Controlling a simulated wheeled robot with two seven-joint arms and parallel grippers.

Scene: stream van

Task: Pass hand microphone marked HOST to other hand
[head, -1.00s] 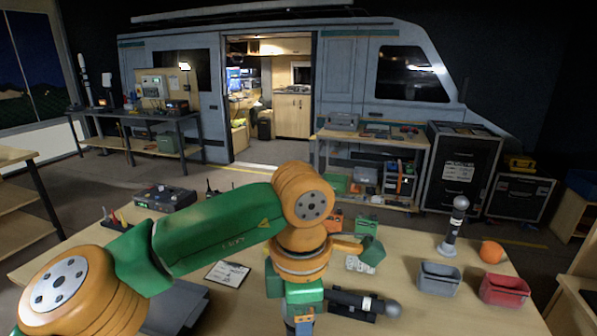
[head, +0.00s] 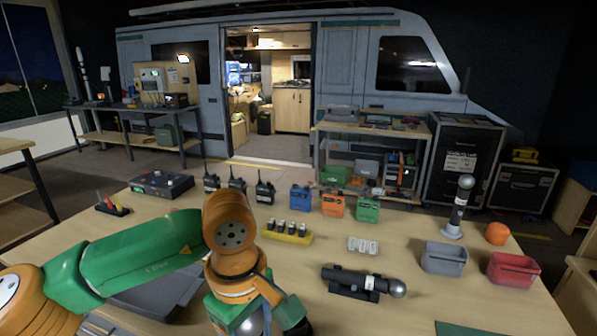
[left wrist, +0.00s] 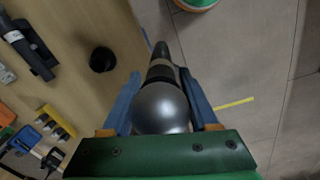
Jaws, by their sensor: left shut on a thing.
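My left gripper (head: 255,312) is low at the near edge of the table in the head view, its fingertips cut off or hidden there. In the left wrist view my left gripper (left wrist: 161,85) has its blue fingers shut on a hand microphone (left wrist: 160,108). Its silver ball head is towards the camera, and its dark body with a pale band points away. The ball also shows in the head view (head: 250,326). No HOST marking is readable. A second microphone (head: 352,279) lies in a black cradle, and a third (head: 460,206) stands upright at the right. My right gripper is out of view.
A grey bin (head: 444,258), a red bin (head: 513,270) and an orange ball (head: 497,233) are at the right. Several radios, coloured cases and a yellow battery rack (head: 286,237) stand farther back. A black round item (left wrist: 102,59) is on the table beside the held microphone.

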